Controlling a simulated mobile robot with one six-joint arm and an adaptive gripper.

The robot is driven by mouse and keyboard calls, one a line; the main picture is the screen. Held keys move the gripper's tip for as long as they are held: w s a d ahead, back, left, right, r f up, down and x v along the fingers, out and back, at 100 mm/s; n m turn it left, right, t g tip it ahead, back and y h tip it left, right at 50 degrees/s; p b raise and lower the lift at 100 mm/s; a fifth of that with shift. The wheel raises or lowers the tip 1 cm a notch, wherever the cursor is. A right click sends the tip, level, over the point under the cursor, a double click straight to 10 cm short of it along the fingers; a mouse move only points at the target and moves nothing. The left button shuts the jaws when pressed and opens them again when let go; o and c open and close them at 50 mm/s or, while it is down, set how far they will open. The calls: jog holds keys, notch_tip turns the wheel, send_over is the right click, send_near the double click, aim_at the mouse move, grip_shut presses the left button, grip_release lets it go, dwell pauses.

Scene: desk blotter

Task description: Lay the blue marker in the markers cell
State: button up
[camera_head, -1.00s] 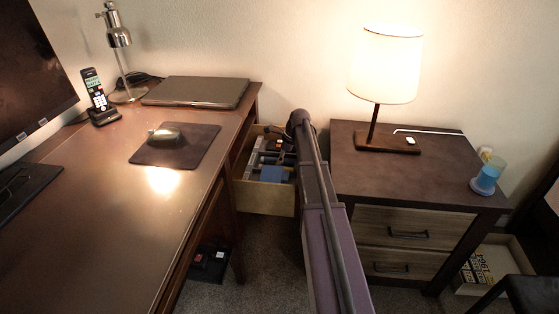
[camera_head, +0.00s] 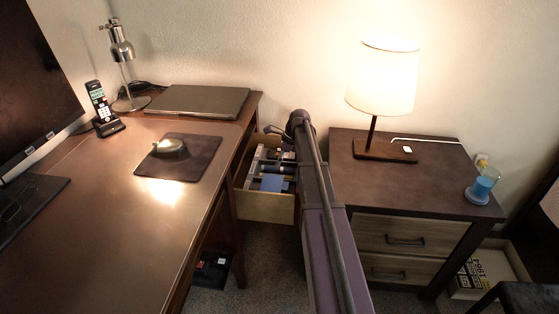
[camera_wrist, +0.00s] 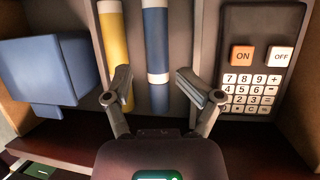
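The blue marker (camera_wrist: 156,40) has a white band and lies lengthwise in a drawer compartment in the wrist view. A yellow marker (camera_wrist: 114,45) lies beside it on the left in what looks like the same cell, with a light divider strip (camera_wrist: 196,45) on the right. My gripper (camera_wrist: 160,88) is open, its two fingers apart on either side of the blue marker's near part. I see no finger pressed on it. The left finger overlaps the yellow marker in the picture. In the head view my arm hides part of the drawer.
The open drawer (camera_head: 266,208) is between the desk (camera_head: 110,245) and the nightstand (camera_head: 405,185). A calculator (camera_wrist: 258,60) lies right of the markers, a blue block (camera_wrist: 45,70) left.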

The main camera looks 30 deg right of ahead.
notch_tip(320, 180, up, 8)
jog(key=p, duration=0.7)
jog(key=shift+s+f, duration=0.1)
dwell(0.7)
